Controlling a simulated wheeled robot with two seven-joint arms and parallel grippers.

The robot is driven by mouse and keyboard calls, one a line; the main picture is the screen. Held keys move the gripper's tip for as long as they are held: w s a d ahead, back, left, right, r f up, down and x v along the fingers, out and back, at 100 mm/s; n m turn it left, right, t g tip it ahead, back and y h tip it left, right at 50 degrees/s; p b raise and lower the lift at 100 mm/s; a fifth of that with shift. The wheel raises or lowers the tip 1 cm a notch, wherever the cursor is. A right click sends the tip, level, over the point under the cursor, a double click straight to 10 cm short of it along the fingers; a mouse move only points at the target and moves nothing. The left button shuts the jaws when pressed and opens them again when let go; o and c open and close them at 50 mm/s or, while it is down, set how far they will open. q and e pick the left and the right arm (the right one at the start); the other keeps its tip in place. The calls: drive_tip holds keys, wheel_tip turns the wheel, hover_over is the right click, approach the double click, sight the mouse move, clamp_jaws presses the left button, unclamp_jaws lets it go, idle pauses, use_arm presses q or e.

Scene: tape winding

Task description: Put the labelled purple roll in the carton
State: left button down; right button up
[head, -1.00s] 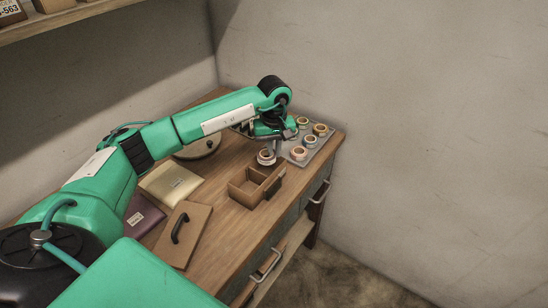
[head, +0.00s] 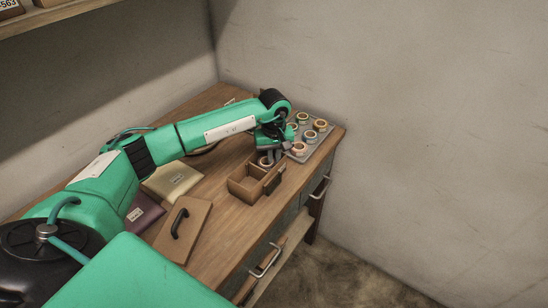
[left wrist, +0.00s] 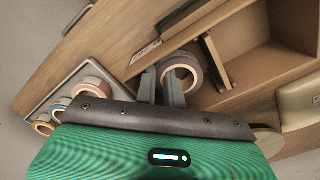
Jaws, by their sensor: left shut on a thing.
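The roll (head: 265,161) is a ring with a greyish-purple outer band and a pale inside; no label on it is readable. It also shows in the left wrist view (left wrist: 188,62). My left gripper (head: 272,152) is shut on the roll, its two fingers (left wrist: 161,88) at the ring's near side. My right gripper is not in view.
A grey tray (head: 299,158) with several other tape rolls stands just right of my left gripper. A brown panel with a black handle (head: 183,228), a yellowish packet (head: 172,181) and a purple packet (head: 143,212) lie at the near left. The wall rises behind the table.

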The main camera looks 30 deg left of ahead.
sight(274, 160)
use_arm(q)
drive_tip(key=c, duration=1.8)
unclamp_jaws()
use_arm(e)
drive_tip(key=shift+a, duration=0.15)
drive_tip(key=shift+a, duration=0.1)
use_arm(q)
drive_tip(key=shift+r+p, duration=0.4)
drive_tip(key=shift+p, duration=0.15)
drive_tip(key=shift+r+p, duration=0.4)
wheel_tip(274, 160, up, 12)
drive_tip(key=b, duration=0.3)
drive_tip(key=shift+f+b, duration=0.2)
drive_tip(key=shift+b, duration=0.2)
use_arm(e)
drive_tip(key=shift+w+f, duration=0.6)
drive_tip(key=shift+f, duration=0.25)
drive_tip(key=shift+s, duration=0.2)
